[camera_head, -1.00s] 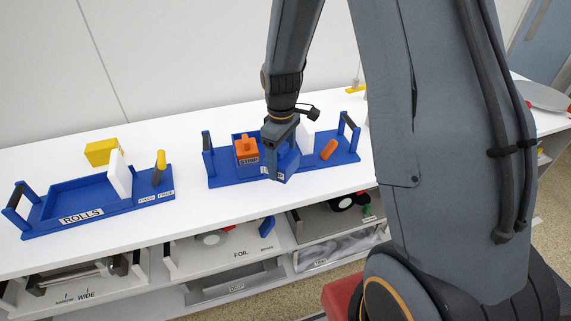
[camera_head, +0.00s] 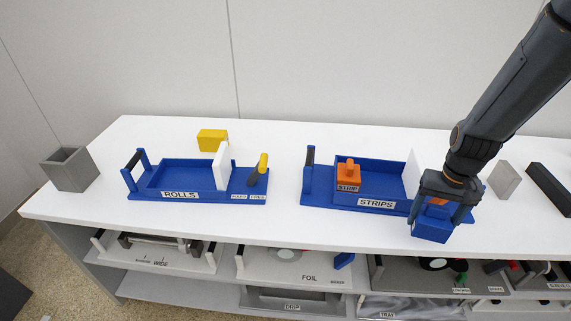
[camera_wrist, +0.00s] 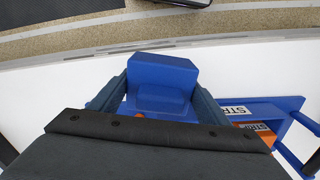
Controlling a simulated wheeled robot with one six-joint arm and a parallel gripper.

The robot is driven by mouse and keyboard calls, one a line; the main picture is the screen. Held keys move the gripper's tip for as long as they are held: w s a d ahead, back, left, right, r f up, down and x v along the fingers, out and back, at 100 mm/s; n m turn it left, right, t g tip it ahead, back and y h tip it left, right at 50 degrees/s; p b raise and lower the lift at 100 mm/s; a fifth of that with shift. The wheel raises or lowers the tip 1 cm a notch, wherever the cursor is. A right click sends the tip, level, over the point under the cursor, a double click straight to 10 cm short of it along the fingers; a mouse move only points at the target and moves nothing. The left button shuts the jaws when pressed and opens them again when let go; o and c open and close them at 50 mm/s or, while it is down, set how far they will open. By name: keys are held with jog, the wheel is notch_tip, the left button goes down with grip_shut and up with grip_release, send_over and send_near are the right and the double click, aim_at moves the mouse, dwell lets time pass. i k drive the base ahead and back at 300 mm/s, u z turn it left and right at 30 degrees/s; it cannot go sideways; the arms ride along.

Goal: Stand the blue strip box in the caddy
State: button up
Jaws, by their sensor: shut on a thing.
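The blue strip box (camera_head: 431,231) is between the fingers of my gripper (camera_head: 440,212), which is shut on it. In the head view it is in front of the right end of the blue STRIPS caddy (camera_head: 320,198); I cannot tell its exact height above the white bench. In the wrist view the box (camera_wrist: 165,72) fills the space between the fingers, and the caddy (camera_wrist: 272,106) lies to the right. An orange STRIP box (camera_head: 348,178) stands in the left part of the caddy, with room to its right. My gripper hides the caddy's right end.
A blue ROLLS caddy (camera_head: 150,182) and a yellow box (camera_head: 212,140) are on the left of the bench. A grey open box (camera_head: 70,170) stands at the far left. A grey block (camera_head: 504,180) and a black bar (camera_head: 549,188) lie at right. Trays sit on shelves below.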

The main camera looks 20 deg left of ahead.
aim_at(173, 181)
jog(key=z, duration=2.2)
jog(key=k, duration=2.25)
jog(key=u, duration=2.65)
jog(key=i, duration=1)
